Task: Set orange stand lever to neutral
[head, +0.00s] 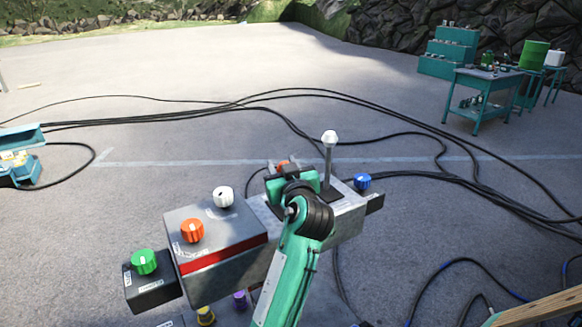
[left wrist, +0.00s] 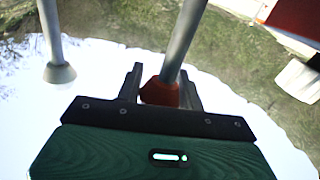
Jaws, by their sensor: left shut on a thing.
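The grey control stand (head: 222,235) stands in the middle of the head view. The orange lever's knob (head: 283,164) shows only in part behind my left gripper (head: 283,176), and its rod is hidden there. In the left wrist view, the orange knob (left wrist: 160,93) sits between the two dark fingers of my left gripper (left wrist: 160,85), with its grey rod (left wrist: 184,38) running away to the top. The gripper is shut on this knob. A second lever with a pale knob (head: 329,137) stands upright just right of the gripper; it also shows in the left wrist view (left wrist: 60,73).
White (head: 223,196), orange (head: 192,231), green (head: 144,262) and blue (head: 362,181) dials sit around the stand. Black cables (head: 270,96) cross the ground. A teal table (head: 478,95) stands far back right. Open pavement lies behind the stand.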

